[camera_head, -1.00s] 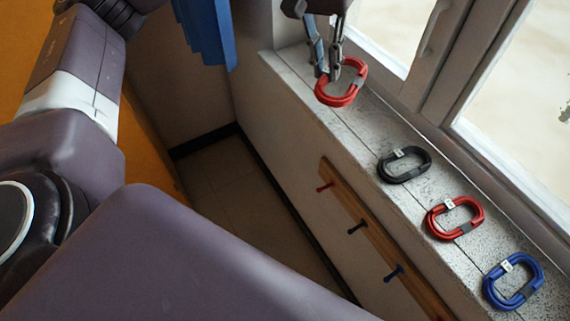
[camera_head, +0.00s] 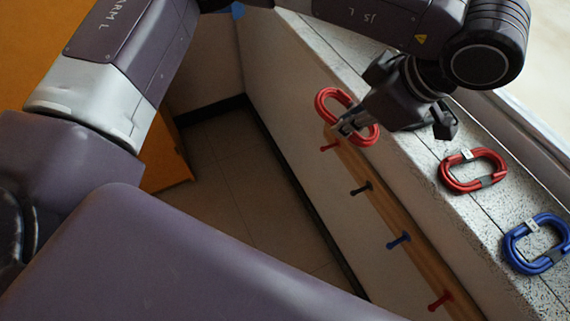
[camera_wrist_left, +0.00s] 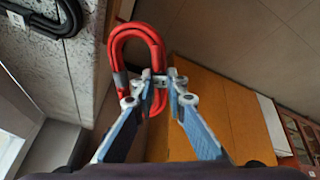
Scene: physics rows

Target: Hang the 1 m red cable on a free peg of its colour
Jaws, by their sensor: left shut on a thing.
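My left gripper (camera_head: 345,126) is shut on a coiled red cable (camera_head: 329,94). The coil is held out in front of the sill's edge, near the upper end of a wooden peg rail (camera_head: 383,206). In the left wrist view the red cable (camera_wrist_left: 116,48) stands up from between my left gripper's fingers (camera_wrist_left: 160,82). The rail carries a red peg (camera_head: 328,147) close below the coil, a black peg (camera_head: 361,188), a blue peg (camera_head: 398,240) and another red peg (camera_head: 440,301). These pegs look bare. Whether the coil touches the top red peg cannot be told.
A second red cable coil (camera_head: 472,156) and a blue cable coil (camera_head: 517,236) lie on the speckled sill (camera_head: 420,160). A black cable (camera_wrist_left: 68,18) shows on it in the left wrist view. An orange cabinet (camera_wrist_left: 205,110) stands beyond. The floor below the rail is clear.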

